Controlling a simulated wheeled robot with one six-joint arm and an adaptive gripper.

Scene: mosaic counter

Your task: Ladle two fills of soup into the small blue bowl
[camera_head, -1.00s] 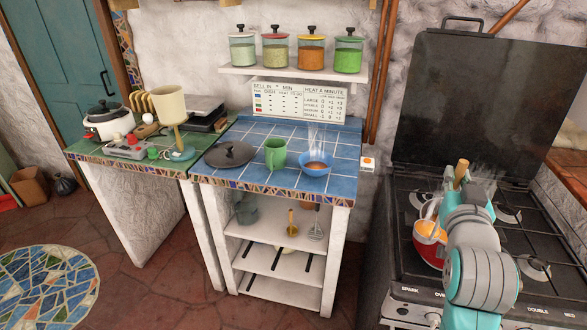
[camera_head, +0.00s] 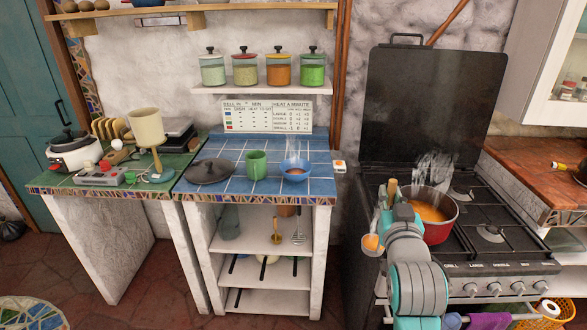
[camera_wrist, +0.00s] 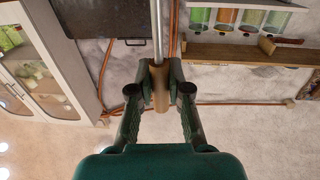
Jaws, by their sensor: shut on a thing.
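My gripper (camera_head: 389,212) is shut on the wooden handle of the ladle (camera_head: 371,243). The handle also shows between the fingers in the wrist view (camera_wrist: 160,98). The ladle's cup hangs at the stove's left edge, beside the pot, with orange soup in it. The red pot (camera_head: 437,234) stands on the stove, holds orange soup and steams. The small blue bowl (camera_head: 304,174) stands at the right of the blue-tiled counter, left of and beyond my gripper. It holds some orange-brown soup and steams.
A green mug (camera_head: 256,165) and a dark lid (camera_head: 209,171) stand left of the bowl on the blue-tiled counter (camera_head: 225,187). The stove's raised black cover (camera_head: 415,105) stands behind the pot. A gap separates counter and stove.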

